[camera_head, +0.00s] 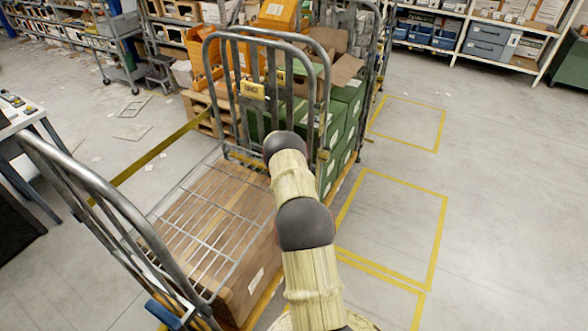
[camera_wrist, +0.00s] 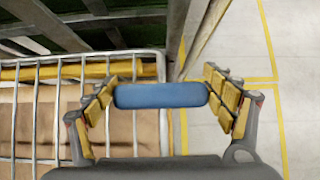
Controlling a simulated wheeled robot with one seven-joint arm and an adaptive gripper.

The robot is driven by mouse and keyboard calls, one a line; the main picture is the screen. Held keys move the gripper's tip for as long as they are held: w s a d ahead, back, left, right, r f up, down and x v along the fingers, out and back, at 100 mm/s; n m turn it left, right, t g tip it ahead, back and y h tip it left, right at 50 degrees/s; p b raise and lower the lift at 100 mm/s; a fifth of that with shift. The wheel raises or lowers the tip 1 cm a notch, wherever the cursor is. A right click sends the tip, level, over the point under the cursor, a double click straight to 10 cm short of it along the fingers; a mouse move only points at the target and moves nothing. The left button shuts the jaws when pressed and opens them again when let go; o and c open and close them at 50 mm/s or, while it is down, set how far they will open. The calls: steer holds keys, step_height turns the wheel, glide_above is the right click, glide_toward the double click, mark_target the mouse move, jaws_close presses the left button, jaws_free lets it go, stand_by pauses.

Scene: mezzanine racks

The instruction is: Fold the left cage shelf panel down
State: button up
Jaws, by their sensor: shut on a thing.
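The wire shelf panel (camera_head: 207,218) spans the cage trolley over a large brown cardboard box (camera_head: 245,290). It looks close to level, but I cannot tell its exact tilt. In the wrist view, the panel's grey wires (camera_wrist: 162,125) run on the left, with brown cardboard below. My gripper (camera_wrist: 160,96) has its yellow-padded fingers at both ends of a blue grip bar (camera_wrist: 160,95) and is shut on it. The bar is beside the panel's edge; its joint to the panel is hidden. In the head view my own arm hides the gripper and the bar.
Grey tubular cage frames stand at the left (camera_head: 95,190) and behind the panel (camera_head: 325,100). Green crates (camera_head: 345,115) and orange bins (camera_head: 280,15) are stacked beyond. A workbench (camera_head: 20,118) is at the left. Open floor with yellow markings (camera_head: 395,215) lies to the right.

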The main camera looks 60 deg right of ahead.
steer(key=f, duration=0.1)
steer(key=d+f+b, duration=0.1)
steer(key=f+b, duration=0.1)
steer(key=shift+w+d, duration=0.15)
steer(key=shift+w, duration=0.15)
steer(key=shift+s+a+f+b, duration=0.1)
steer(key=shift+s+f+b, duration=0.05)
steer(key=shift+f, duration=0.25)
steer(key=shift+s+a+f+b, duration=0.1)
steer(key=shift+f+b, duration=0.05)
steer(key=shift+f, duration=0.2)
steer(key=o, duration=1.2)
steer(key=shift+a+f, duration=0.1)
steer(key=shift+f, duration=0.05)
steer(key=o, duration=0.3)
steer(key=shift+w+d+f, duration=0.1)
steer(key=shift+d+f, duration=0.1)
steer(key=shift+f, duration=0.05)
steer(key=shift+o, duration=0.8)
steer(key=shift+a+r, duration=0.15)
steer(key=v, duration=1.1)
steer(key=shift+a+r, duration=0.25)
steer(key=shift+r, duration=0.05)
